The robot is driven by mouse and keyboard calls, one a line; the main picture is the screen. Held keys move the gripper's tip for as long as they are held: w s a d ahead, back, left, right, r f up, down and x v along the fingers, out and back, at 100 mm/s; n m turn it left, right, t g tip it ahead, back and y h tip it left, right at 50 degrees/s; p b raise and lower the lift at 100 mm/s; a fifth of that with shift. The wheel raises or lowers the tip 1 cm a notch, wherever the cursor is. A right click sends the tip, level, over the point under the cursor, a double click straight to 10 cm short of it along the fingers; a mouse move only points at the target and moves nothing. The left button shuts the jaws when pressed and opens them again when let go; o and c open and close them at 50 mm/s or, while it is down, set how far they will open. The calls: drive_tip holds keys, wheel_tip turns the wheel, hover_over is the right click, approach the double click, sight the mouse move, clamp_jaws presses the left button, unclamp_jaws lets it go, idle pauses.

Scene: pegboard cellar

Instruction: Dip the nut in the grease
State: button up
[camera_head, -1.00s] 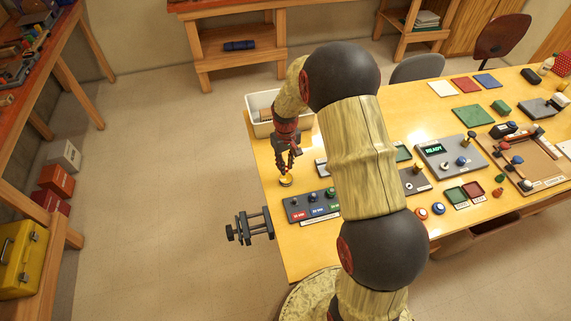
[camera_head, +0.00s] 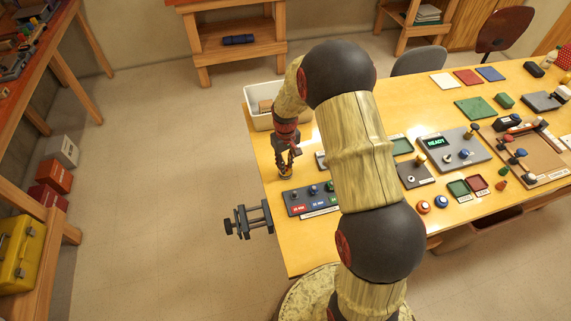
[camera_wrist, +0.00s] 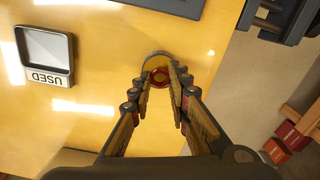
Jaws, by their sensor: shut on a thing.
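In the wrist view my gripper (camera_wrist: 161,75) is shut on a red ring-shaped nut (camera_wrist: 159,79) held between its fingertips. Just beyond the tips is a small round grease pot (camera_wrist: 156,54) with a grey rim and yellow contents. The nut overlaps the pot's opening in this view; I cannot tell whether it touches the grease. In the head view my gripper (camera_head: 287,169) points down at the pot (camera_head: 285,176) near the table's left edge and hides most of it. The nut cannot be made out there.
A small tray marked USED (camera_wrist: 60,77) lies beside the pot. A dark panel with coloured labels (camera_head: 310,200) is close in front. A white bin (camera_head: 256,121) stands behind, and a dark vise (camera_head: 248,220) juts from the table's left edge.

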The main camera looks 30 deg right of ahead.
drive_tip(key=shift+f, duration=0.6)
idle(1.5)
drive_tip(key=shift+r, duration=0.15)
wheel_tip(320, 180, up, 7)
drive_tip(key=p, duration=0.4)
idle(0.4)
idle(0.5)
